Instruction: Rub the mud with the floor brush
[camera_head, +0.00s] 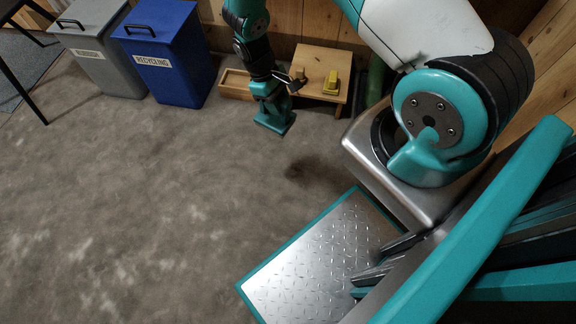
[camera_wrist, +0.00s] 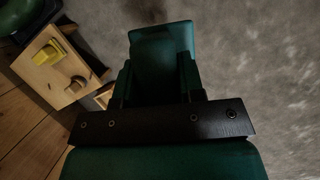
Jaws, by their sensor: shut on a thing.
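The mud (camera_head: 312,173) is a dark brown smear on the grey floor in the head view. In the wrist view a dark patch of it (camera_wrist: 151,10) shows at the top edge, beyond the brush. My gripper (camera_head: 271,93) points down and is shut on the floor brush (camera_head: 275,122), a dark green block. In the head view the brush is up and left of the mud, apart from it in the picture. I cannot tell whether it touches the floor. In the wrist view the brush (camera_wrist: 163,48) sits between the fingers of my gripper (camera_wrist: 160,85); its underside is hidden.
A small wooden table (camera_head: 313,62) behind my gripper carries a yellow item (camera_head: 331,82) and a brown item (camera_head: 298,79). A low wooden box (camera_head: 236,86) stands beside it. A blue recycling bin (camera_head: 168,60) and a grey bin (camera_head: 92,50) stand left.

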